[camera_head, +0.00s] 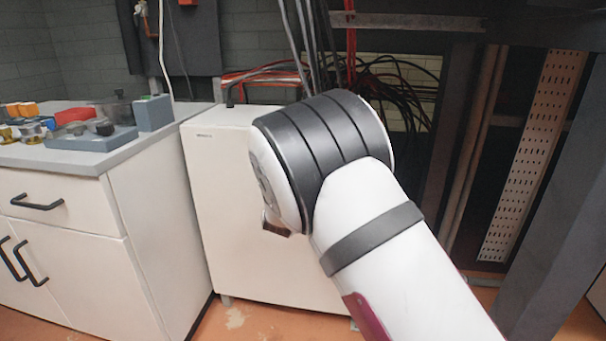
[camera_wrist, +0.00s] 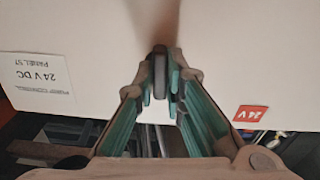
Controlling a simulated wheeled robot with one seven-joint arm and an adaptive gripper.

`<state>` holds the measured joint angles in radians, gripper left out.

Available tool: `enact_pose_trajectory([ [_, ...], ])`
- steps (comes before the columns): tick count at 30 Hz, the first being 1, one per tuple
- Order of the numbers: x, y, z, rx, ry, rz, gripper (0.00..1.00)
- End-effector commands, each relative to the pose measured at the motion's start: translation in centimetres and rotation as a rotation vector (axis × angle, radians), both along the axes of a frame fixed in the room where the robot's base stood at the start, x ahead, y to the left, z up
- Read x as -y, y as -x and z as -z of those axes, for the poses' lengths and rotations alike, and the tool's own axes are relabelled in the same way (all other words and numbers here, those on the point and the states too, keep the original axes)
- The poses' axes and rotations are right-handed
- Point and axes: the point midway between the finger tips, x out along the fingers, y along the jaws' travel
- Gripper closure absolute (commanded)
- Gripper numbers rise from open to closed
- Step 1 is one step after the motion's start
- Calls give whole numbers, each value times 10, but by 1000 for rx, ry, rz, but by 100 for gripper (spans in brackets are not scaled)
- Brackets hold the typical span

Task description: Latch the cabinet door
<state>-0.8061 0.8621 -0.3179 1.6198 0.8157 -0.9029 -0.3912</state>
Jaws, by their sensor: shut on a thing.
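In the wrist view a pale cabinet door or panel (camera_wrist: 230,50) fills the upper part. It bears a white 24 V DC label (camera_wrist: 38,84) at left and a red 24 V label (camera_wrist: 249,115) at right. A narrow dark upright handle (camera_wrist: 160,72) stands on it at the middle. My gripper (camera_wrist: 161,92), with teal-lined fingers, is shut on this handle. In the head view my arm hides the gripper and handle. A white cabinet (camera_head: 225,200) stands behind my arm there; I cannot tell whether it is the labelled one, nor whether the door is latched.
A white counter unit (camera_head: 60,220) with dark handles stands at left, with a blue-grey tray (camera_head: 90,139) and small parts on top. Black and red cables (camera_head: 405,95) hang behind my arm. A dark metal post (camera_head: 560,200) and a perforated strip (camera_head: 530,160) stand at right.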

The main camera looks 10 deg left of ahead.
Motion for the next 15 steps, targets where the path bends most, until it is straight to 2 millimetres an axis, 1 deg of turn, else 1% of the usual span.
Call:
enact_pose_trajectory([
  [6,0,0,2,1,-83,-1,100],
  [15,0,0,1,2,-119,0,100],
])
